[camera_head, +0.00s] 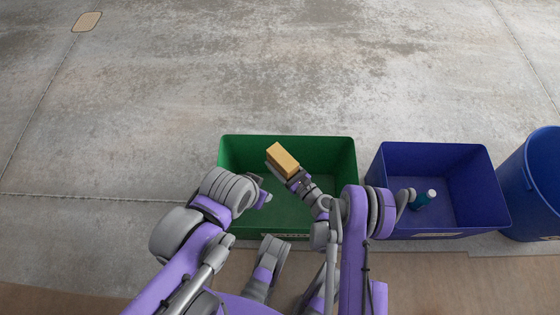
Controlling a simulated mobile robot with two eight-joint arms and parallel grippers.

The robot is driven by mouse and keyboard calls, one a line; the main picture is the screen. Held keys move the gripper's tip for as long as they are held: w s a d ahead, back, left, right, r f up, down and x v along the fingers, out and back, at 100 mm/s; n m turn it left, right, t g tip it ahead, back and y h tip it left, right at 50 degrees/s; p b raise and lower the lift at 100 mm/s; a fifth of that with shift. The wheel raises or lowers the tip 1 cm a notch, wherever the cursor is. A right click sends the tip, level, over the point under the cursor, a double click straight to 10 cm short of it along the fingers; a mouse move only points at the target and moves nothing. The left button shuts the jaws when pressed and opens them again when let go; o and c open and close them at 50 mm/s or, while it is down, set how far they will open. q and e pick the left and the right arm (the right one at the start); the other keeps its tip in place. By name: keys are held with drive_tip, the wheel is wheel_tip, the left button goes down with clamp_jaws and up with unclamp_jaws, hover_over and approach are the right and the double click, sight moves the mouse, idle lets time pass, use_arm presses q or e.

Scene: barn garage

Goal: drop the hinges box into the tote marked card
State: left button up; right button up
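A small yellow-tan box (283,160), which I take for the hinges box, is in my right gripper (297,177). The gripper is shut on its lower end and holds it over the green tote (342,142). The green tote's label on the near wall is mostly hidden by my arms and cannot be read. My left gripper (266,195) is over the left part of the green tote, apart from the box. Its fingers are too small to tell open from shut.
A blue tote (480,180) stands right of the green one, with a teal bottle (425,199) inside and an unreadable label on its near wall. A round blue bin (535,180) stands at the far right. The concrete floor behind is clear.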

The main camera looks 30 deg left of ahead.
drive_tip(key=shift+f+b, duration=1.25)
drive_tip(key=shift+f, duration=1.65)
drive_tip(key=o, duration=1.4)
drive_tip(key=shift+c, duration=0.2)
drive_tip(key=shift+d, duration=0.2)
